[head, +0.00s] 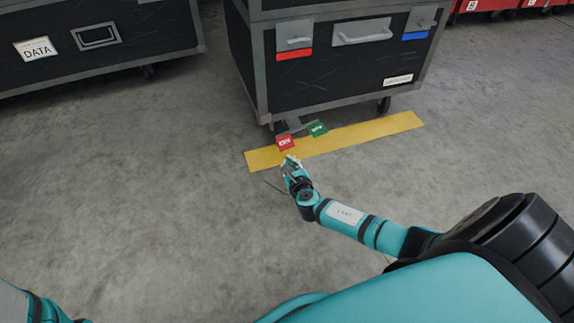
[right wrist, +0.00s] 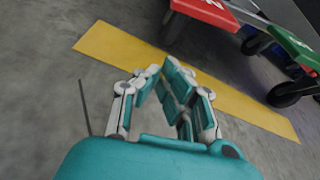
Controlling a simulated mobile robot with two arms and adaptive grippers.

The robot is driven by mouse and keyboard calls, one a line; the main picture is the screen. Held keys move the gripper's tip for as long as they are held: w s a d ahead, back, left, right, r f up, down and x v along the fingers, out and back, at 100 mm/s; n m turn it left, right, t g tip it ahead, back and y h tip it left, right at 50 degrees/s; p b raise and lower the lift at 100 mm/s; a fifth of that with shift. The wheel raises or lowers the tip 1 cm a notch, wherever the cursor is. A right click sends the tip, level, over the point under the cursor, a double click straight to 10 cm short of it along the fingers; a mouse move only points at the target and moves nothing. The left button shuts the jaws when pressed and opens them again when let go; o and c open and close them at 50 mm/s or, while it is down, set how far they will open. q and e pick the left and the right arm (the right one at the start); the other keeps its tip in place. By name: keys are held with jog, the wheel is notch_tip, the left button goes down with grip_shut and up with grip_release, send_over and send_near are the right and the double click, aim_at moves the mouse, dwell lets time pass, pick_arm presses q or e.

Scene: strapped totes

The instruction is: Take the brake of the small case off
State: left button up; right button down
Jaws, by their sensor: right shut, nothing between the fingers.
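The small case (head: 345,70) is black with grey metal edges and stands on casters at the upper middle of the head view. Below its near edge a red pedal (head: 285,142) and a green pedal (head: 317,129) stick out side by side, with lettering on them. In the right wrist view the red pedal (right wrist: 207,10) is at the top and the green pedal (right wrist: 295,45) at the right edge. My right gripper (head: 290,163) is shut and empty, low over the floor just in front of the red pedal; its fingers also show in the right wrist view (right wrist: 165,70). My left gripper is out of view.
A yellow floor strip (head: 385,127) runs under the pedals. A larger black case labelled DATA (head: 130,65) stands at the upper left, with a gap between the cases. Red containers (head: 490,5) line the back right. The grey floor in front is clear.

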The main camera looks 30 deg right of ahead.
aim_at(282, 148)
jog(key=shift+a+r, duration=0.2)
jog(key=shift+r, duration=0.8)
jog(key=shift+a+r, duration=0.2)
jog(key=shift+r, duration=0.8)
jog(key=r+m+p, duration=0.1)
jog(key=p, duration=0.1)
jog(key=a+r+m+y+p, duration=0.1)
jog(key=r+p, duration=0.1)
jog(key=shift+r+m+y+p, duration=0.15)
jog(key=shift+m+y+p, duration=0.15)
jog(key=shift+m+p, duration=0.1)
jog(key=shift+w, duration=0.1)
